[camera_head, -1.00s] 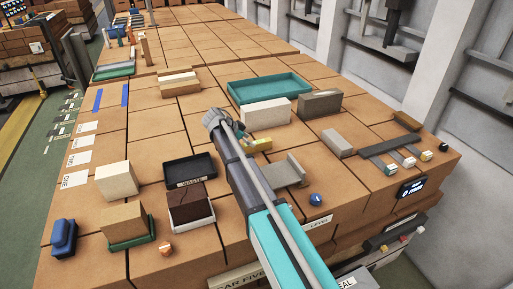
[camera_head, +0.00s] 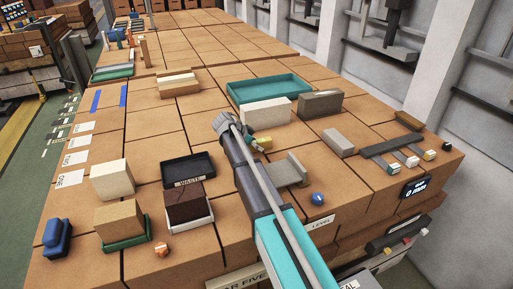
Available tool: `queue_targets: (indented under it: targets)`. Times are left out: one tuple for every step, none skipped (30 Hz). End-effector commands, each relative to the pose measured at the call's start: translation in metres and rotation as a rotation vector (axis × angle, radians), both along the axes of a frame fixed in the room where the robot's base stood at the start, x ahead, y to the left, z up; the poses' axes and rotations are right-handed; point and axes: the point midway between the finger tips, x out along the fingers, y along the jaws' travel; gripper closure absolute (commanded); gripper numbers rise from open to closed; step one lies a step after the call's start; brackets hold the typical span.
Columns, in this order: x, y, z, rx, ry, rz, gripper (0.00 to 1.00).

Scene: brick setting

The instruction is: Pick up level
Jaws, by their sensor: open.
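A small yellow piece (camera_head: 264,143) lies on the brick-coloured table just right of my gripper. It looks like the level, but my arm hides part of it, so I cannot be sure. A "LEVEL" label (camera_head: 322,222) is on the table's front edge, below a grey L-shaped bracket (camera_head: 291,170). My gripper (camera_head: 228,122) is at the far end of my arm, just left of the yellow piece and apparently above the table. It is open and nothing shows in it. Its fingertips are hard to make out.
A teal tray (camera_head: 270,91), a white block (camera_head: 266,113) and a grey block (camera_head: 320,104) stand behind. A black "WASTE" tray (camera_head: 189,169) and a dark brick (camera_head: 184,202) are left of my arm. A blue ball (camera_head: 318,198) sits near the front edge.

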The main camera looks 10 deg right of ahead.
Motion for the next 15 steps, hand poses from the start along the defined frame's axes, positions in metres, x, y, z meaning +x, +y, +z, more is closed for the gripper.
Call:
queue_targets:
  targets:
    - [0.0001, 0.0002, 0.0001, 0.0, 0.0, 0.0, 0.17]
    - [0.0001, 0.0002, 0.0002, 0.0, 0.0, 0.0, 0.17]
    - [0.0, 0.0003, 0.0001, 0.0, 0.0, 0.0, 0.17]
    - [0.0, 0.0004, 0.0002, 0.0, 0.0, 0.0, 0.17]
    - [0.0, 0.0004, 0.0002, 0.0, 0.0, 0.0, 0.17]
    - [0.0, 0.0004, 0.0001, 0.0, 0.0, 0.0, 0.17]
    - [0.0, 0.0004, 0.0001, 0.0, 0.0, 0.0, 0.17]
    - [0.0, 0.0005, 0.0002, 0.0, 0.0, 0.0, 0.17]
    - [0.0, 0.0006, 0.0001, 0.0, 0.0, 0.0, 0.17]
    - [0.0, 0.0006, 0.0001, 0.0, 0.0, 0.0, 0.17]
    - [0.0, 0.0006, 0.0001, 0.0, 0.0, 0.0, 0.17]
    - [0.0, 0.0007, 0.0001, 0.0, -0.001, 0.001, 0.25]
    - [0.0, 0.0007, 0.0001, 0.0, 0.001, 0.001, 0.3]
    - [0.0, 0.0007, 0.0001, 0.0, 0.001, 0.001, 0.36]
    - [0.0, 0.0007, 0.0001, 0.0, 0.0, 0.001, 0.43]
